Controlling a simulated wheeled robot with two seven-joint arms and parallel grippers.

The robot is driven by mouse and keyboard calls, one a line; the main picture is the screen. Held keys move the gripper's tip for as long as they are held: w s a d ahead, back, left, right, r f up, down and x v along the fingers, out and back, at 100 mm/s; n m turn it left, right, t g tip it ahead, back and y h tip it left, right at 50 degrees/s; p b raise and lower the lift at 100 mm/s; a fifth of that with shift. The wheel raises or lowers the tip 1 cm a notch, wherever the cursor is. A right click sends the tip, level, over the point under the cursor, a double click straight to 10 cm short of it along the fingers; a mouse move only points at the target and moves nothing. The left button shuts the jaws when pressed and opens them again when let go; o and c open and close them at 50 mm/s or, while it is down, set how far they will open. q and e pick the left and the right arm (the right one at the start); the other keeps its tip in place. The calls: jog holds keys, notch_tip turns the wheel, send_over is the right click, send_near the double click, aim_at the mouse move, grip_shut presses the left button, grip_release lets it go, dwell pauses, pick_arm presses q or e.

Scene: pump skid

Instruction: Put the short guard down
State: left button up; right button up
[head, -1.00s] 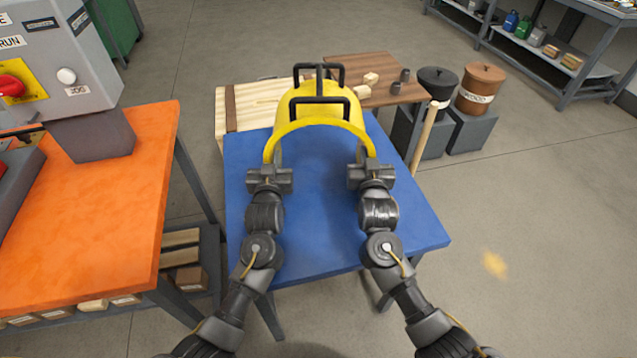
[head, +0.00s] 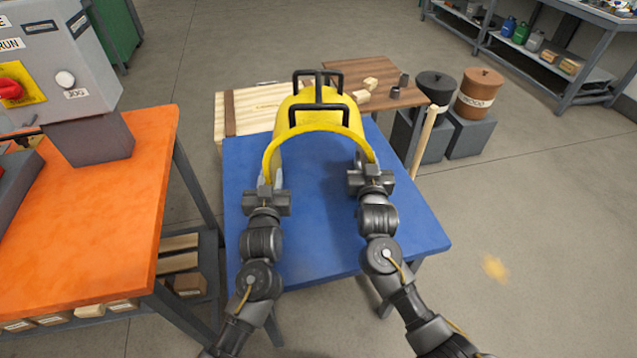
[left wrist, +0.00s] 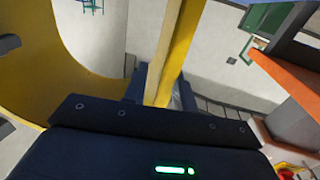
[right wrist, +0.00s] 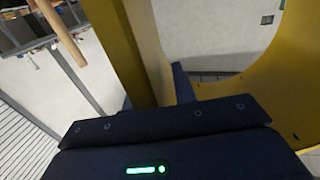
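The short guard is a yellow arched cover (head: 303,103) with black bar handles on top. In the head view it is over the far part of the blue table (head: 318,215). I cannot tell if it touches the table top. My left gripper (head: 268,184) is at the near left end of its arch, with yellow edge (left wrist: 170,55) between its fingers in the left wrist view. My right gripper (head: 366,163) is at the near right end, with yellow edge (right wrist: 142,60) between its fingers. Both look closed on the guard. Its underside is hidden in the head view.
Behind the blue table are a pale wooden crate (head: 255,100) and a brown table (head: 385,98) with small blocks. A wooden pole (head: 424,140) stands at its right edge. An orange bench (head: 110,210) with a control box (head: 60,65) is at left. The near blue table top is clear.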

pick_arm(q)
jog(key=shift+s, duration=1.6)
pick_arm(e)
jog(key=s, duration=0.8)
pick_arm(q)
jog(key=shift+r, duration=0.1)
pick_arm(e)
jog(key=shift+d+r, duration=0.1)
